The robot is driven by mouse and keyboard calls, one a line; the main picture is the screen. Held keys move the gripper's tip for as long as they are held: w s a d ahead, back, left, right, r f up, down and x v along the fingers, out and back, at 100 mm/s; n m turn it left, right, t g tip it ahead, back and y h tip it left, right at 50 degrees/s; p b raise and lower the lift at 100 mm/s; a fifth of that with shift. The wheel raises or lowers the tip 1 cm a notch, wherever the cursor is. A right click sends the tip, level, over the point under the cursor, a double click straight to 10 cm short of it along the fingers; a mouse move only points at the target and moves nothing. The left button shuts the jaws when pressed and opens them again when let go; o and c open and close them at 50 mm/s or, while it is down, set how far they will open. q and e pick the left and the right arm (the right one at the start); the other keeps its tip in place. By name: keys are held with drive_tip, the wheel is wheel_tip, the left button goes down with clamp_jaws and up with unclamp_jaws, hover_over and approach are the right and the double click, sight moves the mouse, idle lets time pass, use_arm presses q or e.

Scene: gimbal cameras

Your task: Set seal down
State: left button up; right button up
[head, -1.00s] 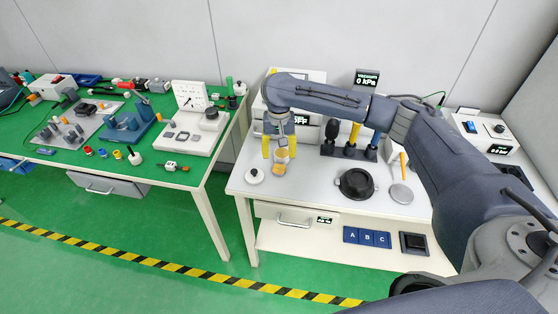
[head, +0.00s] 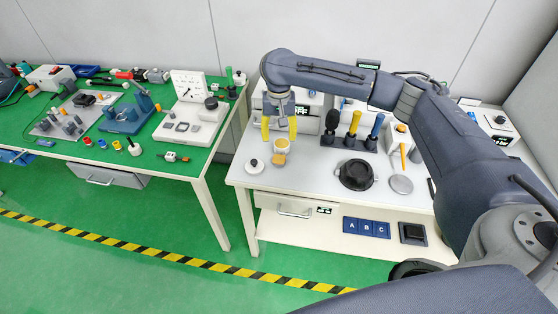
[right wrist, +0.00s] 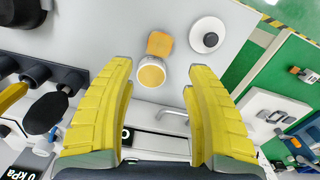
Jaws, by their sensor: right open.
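I cannot tell for certain which piece is the seal. A round orange-topped piece with a pale rim (head: 281,146) stands on the white bench in the head view, with an orange square piece (head: 279,159) at its front. In the right wrist view the round piece (right wrist: 151,72) shows beyond the fingertips, touching or overlapping the orange square (right wrist: 159,44). My right gripper (head: 279,129) is open and empty, its yellow fingers spread above and behind the round piece. The fingers also frame it in the right wrist view (right wrist: 161,74). My left gripper is out of view.
A white lid with a black knob (head: 254,165) lies to the left of these pieces. A black round dish (head: 357,174) and a sieve-like disc (head: 401,184) lie to the right. Upright-handled tools (head: 353,128) stand behind. The bench front is mostly clear.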

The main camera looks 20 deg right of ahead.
wheel_tip(320, 180, up, 5)
hover_over(279, 159)
drive_tip(key=f, duration=1.2)
drive_tip(key=shift+w+f, duration=0.1)
drive_tip(key=shift+w, duration=0.2)
drive_tip(key=f, duration=0.4)
drive_tip(key=shift+s, duration=0.35)
drive_tip(key=shift+f, duration=0.55)
drive_tip(key=shift+c, duration=0.4)
clamp_jaws()
